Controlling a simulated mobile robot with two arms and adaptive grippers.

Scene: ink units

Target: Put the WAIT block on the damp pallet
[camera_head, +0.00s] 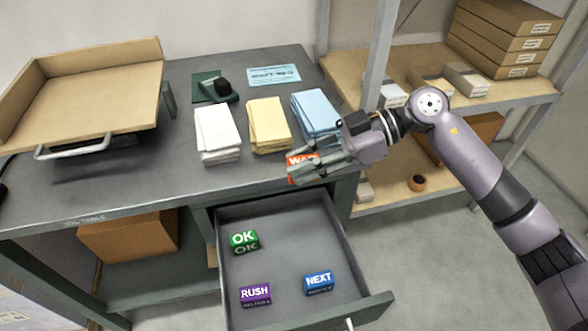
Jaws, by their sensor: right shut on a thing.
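The orange-red WAIT block (297,159) is in my right gripper (308,172), with its white lettering partly hidden by the fingers. The gripper is shut on it above the table's front edge, in front of the blue paper stack and over the back of the open drawer. My left gripper is out of view.
White (217,132), yellow (268,124) and blue (315,113) paper stacks stand between gripper and green item. The open drawer (290,220) holds OK (243,240), RUSH (255,294) and NEXT (318,281) blocks. A raised wooden tray (90,95) is left; shelving (400,60) is right.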

